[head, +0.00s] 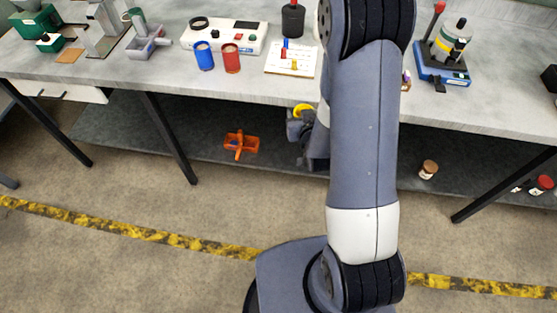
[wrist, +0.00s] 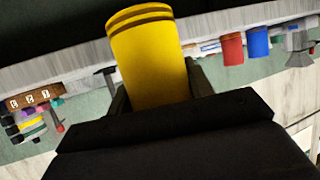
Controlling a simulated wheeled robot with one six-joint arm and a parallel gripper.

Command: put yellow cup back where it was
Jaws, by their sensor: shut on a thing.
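My gripper (wrist: 157,92) is shut on the yellow cup (wrist: 148,52), with one finger on each side of it in the wrist view. The cup has dark bands near its far end. In the head view the yellow cup (head: 303,109) shows only as a small patch at my gripper (head: 304,122), just below the table's front edge and in front of the lower shelf. My arm hides much of this area. A blue cup (head: 204,56) and a red cup (head: 231,59) stand side by side on the table, apart from the yellow cup.
The grey table (head: 190,85) also holds a white device (head: 225,36), a white board (head: 291,60) with coloured pieces, and a blue-based stand (head: 443,67). The lower shelf (head: 120,125) holds an orange caddy (head: 241,144) and a brown-lidded jar (head: 428,170).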

